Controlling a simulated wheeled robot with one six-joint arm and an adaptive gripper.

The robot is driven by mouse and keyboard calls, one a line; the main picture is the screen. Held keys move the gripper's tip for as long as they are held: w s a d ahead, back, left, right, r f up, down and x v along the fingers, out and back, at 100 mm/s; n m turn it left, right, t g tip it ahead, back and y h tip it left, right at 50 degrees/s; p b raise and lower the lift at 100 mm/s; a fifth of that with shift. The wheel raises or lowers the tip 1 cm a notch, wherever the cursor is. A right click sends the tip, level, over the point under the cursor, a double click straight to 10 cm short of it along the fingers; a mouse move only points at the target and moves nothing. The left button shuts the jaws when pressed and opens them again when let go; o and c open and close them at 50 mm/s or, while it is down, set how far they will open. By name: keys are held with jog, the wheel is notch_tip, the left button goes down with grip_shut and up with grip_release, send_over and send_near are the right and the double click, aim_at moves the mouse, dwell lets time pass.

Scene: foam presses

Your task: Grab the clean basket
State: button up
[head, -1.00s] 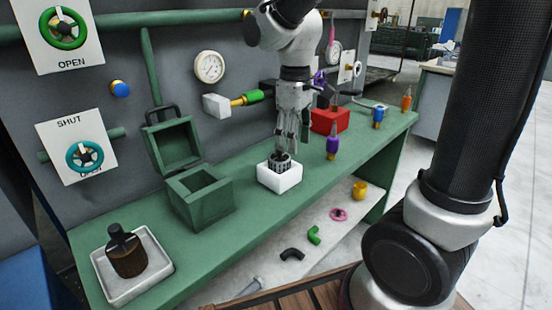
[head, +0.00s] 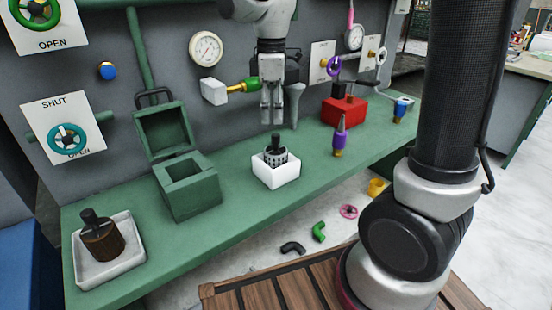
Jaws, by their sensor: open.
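A grey slotted basket with a dark upright handle (head: 276,154) stands in a small white open box (head: 276,176) at the middle of the green bench. It looks like the clean one. A brown, dirty-looking basket with a dark handle (head: 102,239) sits in a white tray (head: 110,273) at the bench's left end. My gripper (head: 271,119) points down above and seemingly a little behind the grey basket's handle. Its jaws are open and empty, with a visible gap between the fingertips and the handle.
An open green box (head: 190,190) stands left of the white box. A purple-topped bottle (head: 339,140) and a red box (head: 344,110) stand to the right. A valve pipe with a green-yellow fitting (head: 243,87) juts from the wall beside my gripper.

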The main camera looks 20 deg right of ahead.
aim_at(274, 135)
jog(key=f, duration=0.7)
jog(key=shift+d+f, duration=0.3)
jog(key=shift+f, duration=0.05)
grip_shut()
